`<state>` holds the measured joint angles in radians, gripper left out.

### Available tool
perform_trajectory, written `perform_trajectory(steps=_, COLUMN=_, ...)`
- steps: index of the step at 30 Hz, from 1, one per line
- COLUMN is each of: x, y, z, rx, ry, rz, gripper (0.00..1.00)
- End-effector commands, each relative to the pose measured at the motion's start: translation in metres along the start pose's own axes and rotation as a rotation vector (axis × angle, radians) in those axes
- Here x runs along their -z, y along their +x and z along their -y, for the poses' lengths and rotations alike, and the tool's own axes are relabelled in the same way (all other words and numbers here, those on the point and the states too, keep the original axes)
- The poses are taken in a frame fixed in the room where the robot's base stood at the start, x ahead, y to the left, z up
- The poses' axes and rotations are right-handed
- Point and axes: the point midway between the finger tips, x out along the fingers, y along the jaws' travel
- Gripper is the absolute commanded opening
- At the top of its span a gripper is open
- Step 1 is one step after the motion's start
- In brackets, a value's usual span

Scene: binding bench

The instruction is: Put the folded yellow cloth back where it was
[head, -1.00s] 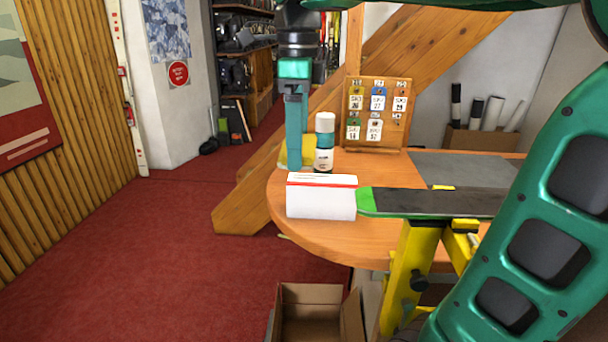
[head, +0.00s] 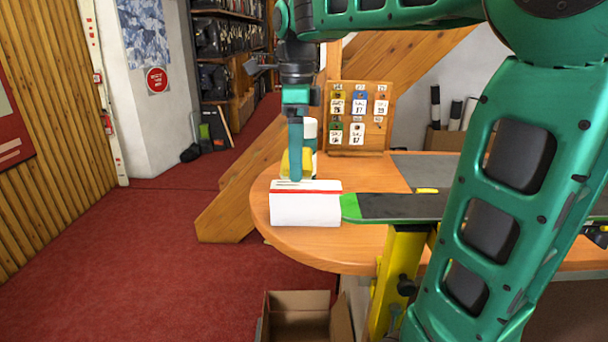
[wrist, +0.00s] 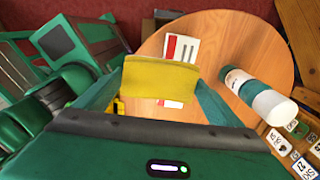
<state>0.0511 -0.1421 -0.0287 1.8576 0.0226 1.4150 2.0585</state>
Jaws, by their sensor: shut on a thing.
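My gripper (head: 296,178) is shut on the folded yellow cloth (wrist: 160,79). In the wrist view the cloth spans the gap between the two fingers. In the head view the cloth (head: 290,162) shows partly behind the finger, just beyond the white box with a red stripe (head: 305,208). The gripper is above the round left end of the wooden bench (head: 330,250). I cannot tell whether the cloth touches the bench top.
A white-capped bottle (wrist: 250,92) stands close beside the cloth. A tag board (head: 358,118) stands behind. A ski or board with a green tip (head: 400,207) lies across the bench in a yellow vise (head: 400,270). An open carton (head: 300,318) is on the floor.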

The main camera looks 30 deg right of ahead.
Motion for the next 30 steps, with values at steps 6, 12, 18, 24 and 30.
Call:
perform_trajectory(steps=6, x=0.015, y=0.022, z=0.033, rx=-0.002, ry=0.003, rz=-0.001, gripper=0.68)
perform_trajectory(steps=12, x=0.019, y=0.029, z=0.041, rx=0.000, ry=0.001, rz=0.000, gripper=0.68)
perform_trajectory(steps=18, x=0.020, y=0.051, z=0.041, rx=-0.004, ry=0.001, rz=-0.001, gripper=0.68)
perform_trajectory(steps=24, x=0.019, y=0.068, z=0.041, rx=0.000, ry=0.001, rz=0.000, gripper=0.68)
perform_trajectory(steps=30, x=0.020, y=0.068, z=0.042, rx=0.000, ry=0.002, rz=0.000, gripper=0.68)
